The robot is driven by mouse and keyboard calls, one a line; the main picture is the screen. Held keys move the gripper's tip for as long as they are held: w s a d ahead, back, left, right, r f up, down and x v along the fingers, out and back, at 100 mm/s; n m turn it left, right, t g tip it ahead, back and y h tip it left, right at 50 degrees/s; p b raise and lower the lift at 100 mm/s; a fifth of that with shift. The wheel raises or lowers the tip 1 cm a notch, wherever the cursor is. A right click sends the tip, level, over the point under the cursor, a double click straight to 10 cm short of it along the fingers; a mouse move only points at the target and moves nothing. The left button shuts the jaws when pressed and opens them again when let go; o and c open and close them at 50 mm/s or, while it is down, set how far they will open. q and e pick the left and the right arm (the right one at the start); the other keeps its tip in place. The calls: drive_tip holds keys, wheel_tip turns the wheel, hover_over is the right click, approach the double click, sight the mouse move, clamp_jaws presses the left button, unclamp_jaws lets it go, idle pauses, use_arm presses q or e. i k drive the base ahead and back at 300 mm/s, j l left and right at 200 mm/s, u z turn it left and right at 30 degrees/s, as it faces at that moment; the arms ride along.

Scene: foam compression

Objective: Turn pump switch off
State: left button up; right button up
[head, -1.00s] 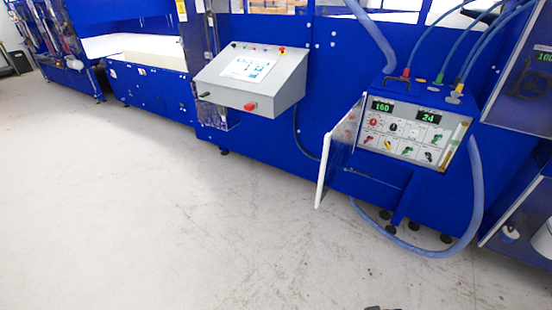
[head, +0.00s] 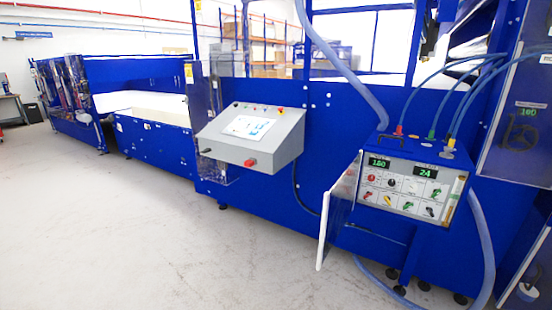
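The pump control box (head: 415,180) is a blue cabinet with a light grey panel, at the right in the head view. Two green-lit displays (head: 425,173) sit at its top, with several small knobs and switches below, including a red one (head: 371,179) and green ones (head: 409,206). The labels are too small to read, so I cannot tell which is the pump switch. The box's door (head: 338,213) stands open to the left of the panel. Neither of my grippers is in view.
A grey console (head: 251,137) with a touchscreen and a red button juts from the blue machine (head: 331,117). Hoses (head: 484,240) run above and beside the pump box. The pale floor (head: 150,240) in front is clear.

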sight(436, 192)
drive_tip(key=i+j+z, duration=0.1)
drive_tip(key=z, duration=0.75)
drive_tip(key=i+j+z, duration=0.15)
drive_tip(key=j+z, duration=0.2)
drive_tip(key=j, duration=0.7)
drive_tip(key=j+z, duration=0.35)
drive_tip(key=j, duration=0.7)
drive_tip(key=i, duration=0.05)
